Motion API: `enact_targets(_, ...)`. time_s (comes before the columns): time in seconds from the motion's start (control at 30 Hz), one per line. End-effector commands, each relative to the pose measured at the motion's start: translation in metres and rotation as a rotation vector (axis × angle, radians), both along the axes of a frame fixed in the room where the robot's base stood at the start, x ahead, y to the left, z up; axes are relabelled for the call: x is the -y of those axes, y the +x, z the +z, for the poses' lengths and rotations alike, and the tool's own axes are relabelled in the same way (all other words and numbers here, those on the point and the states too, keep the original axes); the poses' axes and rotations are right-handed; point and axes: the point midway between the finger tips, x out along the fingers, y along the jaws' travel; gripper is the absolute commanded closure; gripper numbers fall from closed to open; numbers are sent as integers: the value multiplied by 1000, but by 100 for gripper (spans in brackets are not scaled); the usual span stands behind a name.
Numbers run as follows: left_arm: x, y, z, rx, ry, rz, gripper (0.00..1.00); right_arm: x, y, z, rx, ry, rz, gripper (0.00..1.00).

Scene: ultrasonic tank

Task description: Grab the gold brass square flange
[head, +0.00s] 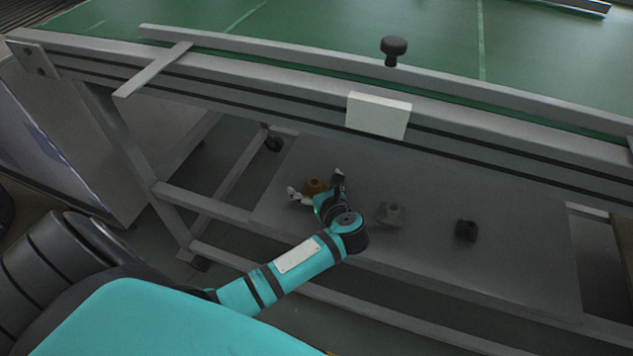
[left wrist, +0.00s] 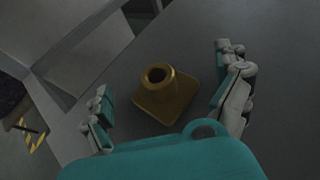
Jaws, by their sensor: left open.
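The gold brass square flange (left wrist: 168,97) has a square base and a round hollow neck. It stands upright on the grey lower shelf, between the spread fingers of my left gripper (left wrist: 168,108) in the left wrist view. The fingers are apart from it on both sides. In the head view the flange (head: 314,187) shows just behind my left gripper (head: 316,187), partly hidden by it. My left gripper is open and empty. My right gripper is not in view.
On the same shelf (head: 500,260), a grey flange (head: 391,213) and a dark flange (head: 466,230) stand to the right. The green-topped bench (head: 330,50) with its metal rail overhangs the shelf. A bench leg (head: 130,145) stands at the left.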

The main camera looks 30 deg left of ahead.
Motion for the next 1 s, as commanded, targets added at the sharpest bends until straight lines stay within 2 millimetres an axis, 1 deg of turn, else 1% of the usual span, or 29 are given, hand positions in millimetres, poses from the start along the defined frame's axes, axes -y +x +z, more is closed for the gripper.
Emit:
enact_targets(0.17, 0, 0, 0, 0, -1, -1, 0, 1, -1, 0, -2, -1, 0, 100)
enact_targets(0.9, 0, 0, 0, 0, 0, 0, 97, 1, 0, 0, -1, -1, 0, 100)
enact_targets(0.93, 0, 1, 2, 3, 2, -1, 99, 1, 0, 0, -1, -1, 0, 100)
enact_targets(1.0, 0, 1, 2, 3, 2, -1, 99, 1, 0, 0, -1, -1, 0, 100)
